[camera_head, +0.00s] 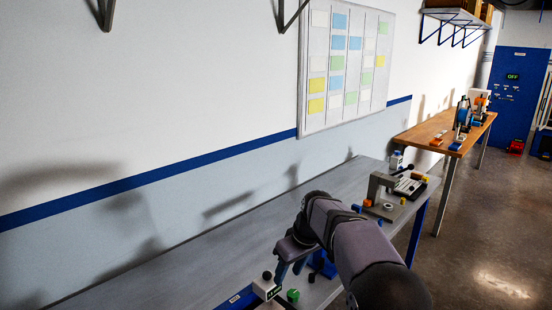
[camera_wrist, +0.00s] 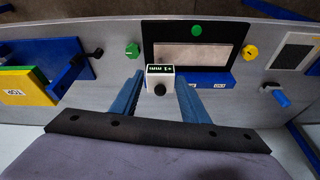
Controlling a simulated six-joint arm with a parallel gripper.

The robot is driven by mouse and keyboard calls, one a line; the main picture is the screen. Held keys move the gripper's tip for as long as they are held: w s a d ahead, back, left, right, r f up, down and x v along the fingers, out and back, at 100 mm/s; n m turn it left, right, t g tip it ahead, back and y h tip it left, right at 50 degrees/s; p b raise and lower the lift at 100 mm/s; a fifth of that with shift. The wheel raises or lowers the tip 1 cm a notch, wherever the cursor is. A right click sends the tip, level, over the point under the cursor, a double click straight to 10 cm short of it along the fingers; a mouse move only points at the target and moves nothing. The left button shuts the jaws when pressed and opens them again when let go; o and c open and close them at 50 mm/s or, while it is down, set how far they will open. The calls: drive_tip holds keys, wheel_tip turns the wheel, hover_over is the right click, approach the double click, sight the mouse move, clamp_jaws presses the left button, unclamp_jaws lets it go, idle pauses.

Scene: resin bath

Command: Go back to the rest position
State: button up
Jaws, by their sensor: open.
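My gripper (camera_wrist: 159,80) is open, with its two blue fingers spread. A small white box (camera_wrist: 161,74) with a dark display and a black knob shows between the fingertips, with a gap on either side. I cannot tell how far the fingertips are above or short of it. In the head view my gripper (camera_head: 286,269) points down over the near part of the grey bench (camera_head: 220,262), beside the white box (camera_head: 264,288). My arm hides part of the bench.
A black frame with a pale window (camera_wrist: 192,55), a green knob (camera_wrist: 132,49) and a yellow knob (camera_wrist: 250,52) lie close by. A yellow block (camera_wrist: 28,92) marked TOP is at left. A grey bracket (camera_head: 380,186) stands farther along the bench, before a wooden table (camera_head: 420,138).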

drive_tip(key=s+d+f+m+g, duration=0.1)
drive_tip(key=s+d+f+m, duration=0.1)
drive_tip(key=s, duration=0.9)
drive_tip(key=s+d+f+m+h, duration=0.1)
drive_tip(key=s+d+f, duration=0.3)
drive_tip(key=s, duration=0.6)
drive_tip(key=s+d+f+m+g+h, duration=0.1)
drive_tip(key=s+d+f+m, duration=0.2)
drive_tip(key=s, duration=0.8)
drive_tip(key=shift+s+d+f+m+g, duration=0.35)
drive_tip(key=shift+d+m, duration=0.25)
drive_tip(key=shift+d, duration=0.6)
